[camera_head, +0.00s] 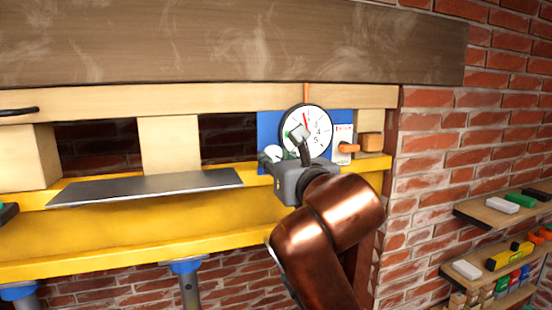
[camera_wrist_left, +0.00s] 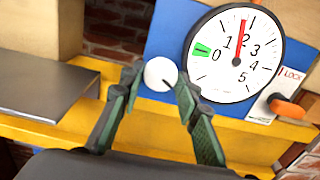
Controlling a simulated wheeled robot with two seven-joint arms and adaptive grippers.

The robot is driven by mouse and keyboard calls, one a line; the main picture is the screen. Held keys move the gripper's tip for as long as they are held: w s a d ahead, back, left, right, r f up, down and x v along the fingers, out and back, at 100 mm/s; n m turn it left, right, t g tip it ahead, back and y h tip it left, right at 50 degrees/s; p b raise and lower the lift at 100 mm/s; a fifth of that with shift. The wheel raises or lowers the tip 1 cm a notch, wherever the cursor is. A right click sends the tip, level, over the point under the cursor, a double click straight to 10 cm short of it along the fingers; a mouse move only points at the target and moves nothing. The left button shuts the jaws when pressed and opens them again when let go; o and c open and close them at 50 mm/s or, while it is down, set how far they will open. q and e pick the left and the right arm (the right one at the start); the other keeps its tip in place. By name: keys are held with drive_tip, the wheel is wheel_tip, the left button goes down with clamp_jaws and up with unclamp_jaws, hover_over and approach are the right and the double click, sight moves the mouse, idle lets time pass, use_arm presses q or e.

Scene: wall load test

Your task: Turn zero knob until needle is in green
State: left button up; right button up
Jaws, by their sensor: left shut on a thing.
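The gauge (camera_wrist_left: 262,75) has a round white face numbered 0 to 5. It also shows in the head view (camera_head: 318,117), partly covered by my gripper. Its red needle (camera_wrist_left: 241,45) points almost straight up, close to the 2. The green zone (camera_wrist_left: 202,50) lies beside the 0, well away from the needle. The small white round knob (camera_wrist_left: 160,74) sits left of and below the gauge. My left gripper (camera_wrist_left: 157,86) is shut on the knob, one green-padded finger on each side. My right gripper is not in view.
A white LOCK plate with an orange lever (camera_wrist_left: 288,106) is right of the gauge. A grey metal plate (camera_head: 145,187) lies on the yellow beam (camera_head: 130,240). Shelves with small items (camera_head: 495,210) are on the brick wall at right. A wooden beam (camera_head: 220,40) spans above.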

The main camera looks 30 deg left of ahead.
use_arm(q)
drive_tip(key=c, duration=0.5)
drive_tip(key=n+b, duration=0.2)
drive_tip(key=n, duration=0.1)
drive_tip(key=shift+d, duration=0.1)
drive_tip(key=n+b, duration=0.1)
drive_tip(key=n, duration=0.2)
drive_tip(key=shift+n, duration=0.4)
drive_tip(key=n+b, duration=0.1)
drive_tip(key=n, duration=0.3)
drive_tip(key=shift+r+b, duration=0.1)
drive_tip(key=shift+b, duration=0.3)
drive_tip(key=shift+w+n+b, duration=0.1)
drive_tip(key=shift+n+b, duration=0.25)
drive_tip(key=shift+n, duration=1.75)
